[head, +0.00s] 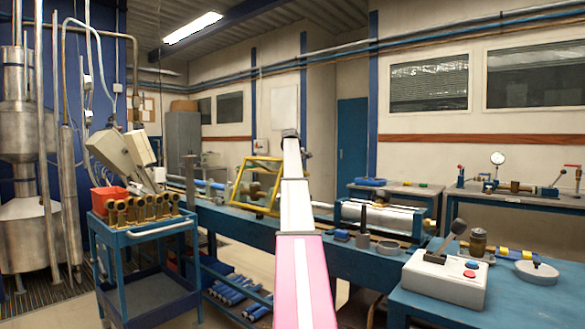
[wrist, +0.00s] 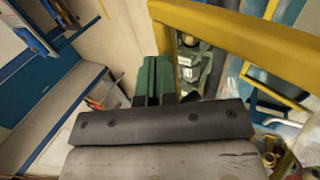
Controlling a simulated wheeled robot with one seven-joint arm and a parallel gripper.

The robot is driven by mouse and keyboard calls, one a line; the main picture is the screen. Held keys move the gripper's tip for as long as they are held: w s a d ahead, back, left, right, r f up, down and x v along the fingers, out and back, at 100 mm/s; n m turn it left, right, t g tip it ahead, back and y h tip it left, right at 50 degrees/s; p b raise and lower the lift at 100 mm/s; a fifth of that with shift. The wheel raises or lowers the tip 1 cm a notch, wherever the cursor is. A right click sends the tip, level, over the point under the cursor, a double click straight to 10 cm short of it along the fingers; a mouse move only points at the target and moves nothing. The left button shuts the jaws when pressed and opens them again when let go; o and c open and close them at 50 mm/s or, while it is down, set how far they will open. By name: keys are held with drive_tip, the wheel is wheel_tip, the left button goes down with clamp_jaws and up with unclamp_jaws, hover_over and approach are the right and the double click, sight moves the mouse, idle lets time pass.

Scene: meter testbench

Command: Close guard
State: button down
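The guard is a yellow frame (head: 240,190) standing tilted over the blue bench, left of my arm in the head view. In the wrist view its thick yellow bar (wrist: 245,38) crosses the upper right, with a yellow side bar running down from its left end. My gripper (wrist: 155,60) shows as two green fingers close side by side, with nothing visible between them. The fingertips are just below and beside the left corner of the guard; I cannot tell whether they touch it. In the head view my arm hides the gripper.
A control box (head: 445,277) with red and blue buttons stands at the front right. A blue cart (head: 150,298) with brass fittings and a red bin (head: 108,200) stands at left.

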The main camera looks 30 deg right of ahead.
drive_tip(key=shift+w+d+f, duration=0.15)
drive_tip(key=shift+d+f, duration=0.05)
drive_tip(key=shift+d, duration=0.25)
drive_tip(key=shift+w+d+f, duration=0.15)
drive_tip(key=shift+d+f, duration=0.05)
drive_tip(key=shift+d, duration=0.25)
drive_tip(key=shift+s+a+r, duration=0.1)
drive_tip(key=shift+a+r, duration=0.15)
drive_tip(key=shift+a, duration=0.2)
drive_tip(key=shift+s+a+r, duration=0.2)
drive_tip(key=shift+a+r, duration=0.2)
drive_tip(key=shift+a, duration=0.25)
drive_tip(key=shift+s+a+r, duration=0.2)
drive_tip(key=shift+a+r, duration=0.15)
drive_tip(key=shift+a, duration=0.25)
drive_tip(key=d+r+v, duration=0.1)
drive_tip(key=d+v, duration=0.1)
drive_tip(key=v, duration=0.7)
drive_tip(key=shift+w+a+r, duration=0.2)
drive_tip(key=shift+r, duration=0.1)
